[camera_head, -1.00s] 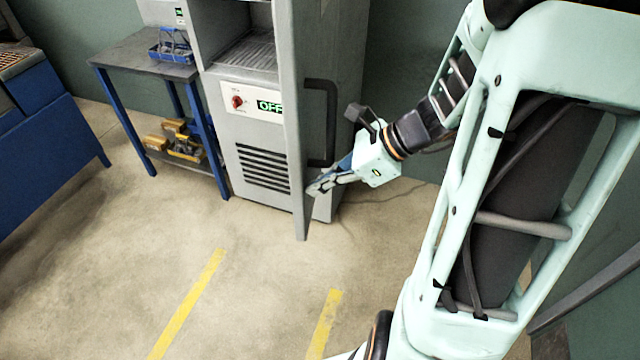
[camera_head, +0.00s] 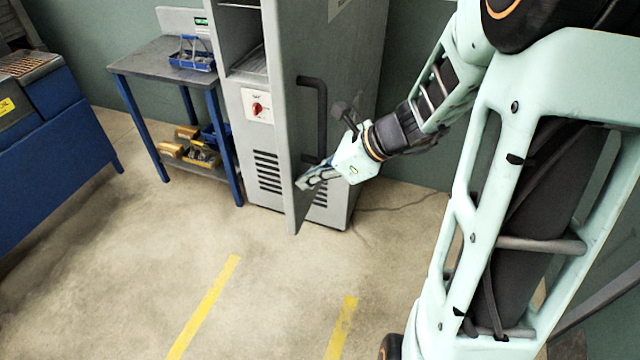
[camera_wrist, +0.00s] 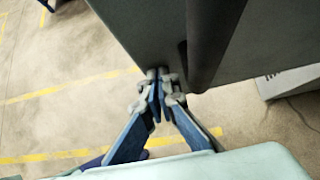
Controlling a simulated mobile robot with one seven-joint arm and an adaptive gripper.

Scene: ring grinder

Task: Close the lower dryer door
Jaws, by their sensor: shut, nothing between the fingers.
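The grey dryer door (camera_head: 330,60) stands open, swung out from the dryer cabinet (camera_head: 262,130), with a long black vertical handle (camera_head: 321,115) on its outer face. My gripper (camera_head: 303,184) is at the lower part of the door's outer face, below and beside the handle, close to the door's free edge. In the wrist view the fingers of my gripper (camera_wrist: 158,78) are shut and empty, with their tips at or very near the bottom edge of the door (camera_wrist: 150,35); I cannot tell whether they touch. The handle (camera_wrist: 212,45) rises just right of them.
A small table (camera_head: 150,58) with blue legs stands left of the dryer, with a blue basket (camera_head: 192,60) on top and yellow items below. A blue machine (camera_head: 60,110) is at far left. The floor with yellow lines (camera_head: 205,305) is clear in front.

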